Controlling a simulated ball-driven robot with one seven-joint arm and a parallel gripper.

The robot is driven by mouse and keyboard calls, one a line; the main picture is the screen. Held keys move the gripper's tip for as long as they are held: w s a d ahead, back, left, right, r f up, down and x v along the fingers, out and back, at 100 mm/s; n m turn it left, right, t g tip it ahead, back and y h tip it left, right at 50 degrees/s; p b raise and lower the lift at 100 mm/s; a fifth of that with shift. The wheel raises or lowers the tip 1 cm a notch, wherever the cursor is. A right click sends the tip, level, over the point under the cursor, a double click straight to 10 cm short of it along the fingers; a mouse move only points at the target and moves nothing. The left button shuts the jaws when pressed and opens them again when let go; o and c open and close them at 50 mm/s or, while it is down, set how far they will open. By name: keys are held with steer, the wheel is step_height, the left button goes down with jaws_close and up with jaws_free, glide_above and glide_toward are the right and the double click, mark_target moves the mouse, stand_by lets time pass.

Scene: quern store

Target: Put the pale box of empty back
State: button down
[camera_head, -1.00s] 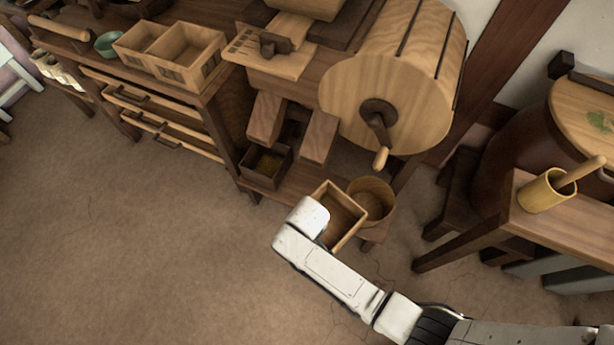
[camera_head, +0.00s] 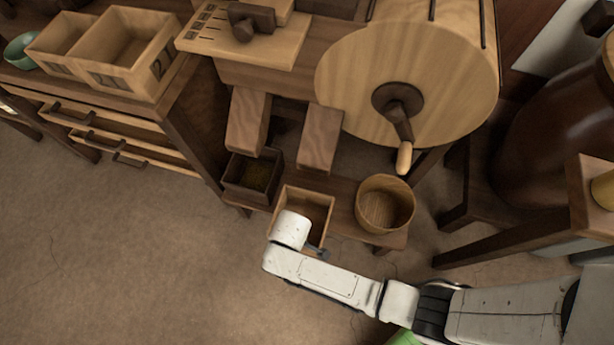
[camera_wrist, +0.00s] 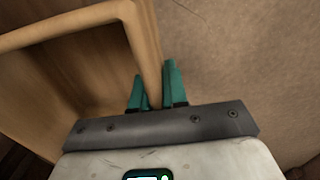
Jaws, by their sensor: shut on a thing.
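The pale box (camera_head: 306,208) is an open wooden box, and the part of its inside that shows looks empty. It is at the low shelf (camera_head: 343,188) below the machine, between a dark box and a round tub. I cannot tell whether it rests on the shelf. My gripper (camera_wrist: 153,92) is shut on one wall of the pale box, with a green finger on each side of it. The box (camera_wrist: 75,25) also fills the upper left of the wrist view. In the head view my wrist hides its near left corner.
The dark box (camera_head: 243,193) with greenish-brown contents stands left of the pale box. The round tub (camera_head: 385,212) stands to its right. The drum (camera_head: 440,85) with its crank handle (camera_head: 404,157) hangs above right. Two pale boxes (camera_head: 150,80) stand on the left bench. Floor is clear at left.

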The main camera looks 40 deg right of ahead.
steer(key=b, duration=0.2)
glide_above(307, 212)
steer(key=a, duration=0.1)
steer(key=shift+s, duration=0.3)
steer(key=shift+w+d+f+b, duration=0.15)
steer(key=shift+f+b, duration=0.15)
steer(key=shift+f, duration=0.3)
steer(key=shift+w+d+f+b, duration=0.1)
steer(key=shift+d+f+b, duration=0.15)
steer(key=shift+f, duration=0.3)
steer(key=shift+w+d+f+b, duration=0.1)
steer(key=shift+f+b, duration=0.2)
steer(key=shift+f, duration=0.3)
steer(key=shift+f, duration=0.2)
steer(key=c, duration=1.1)
jaws_free()
steer(key=shift+c, duration=0.2)
step_height(307, 212, up, 12)
steer(key=p, duration=0.5)
steer(key=shift+r, duration=0.2)
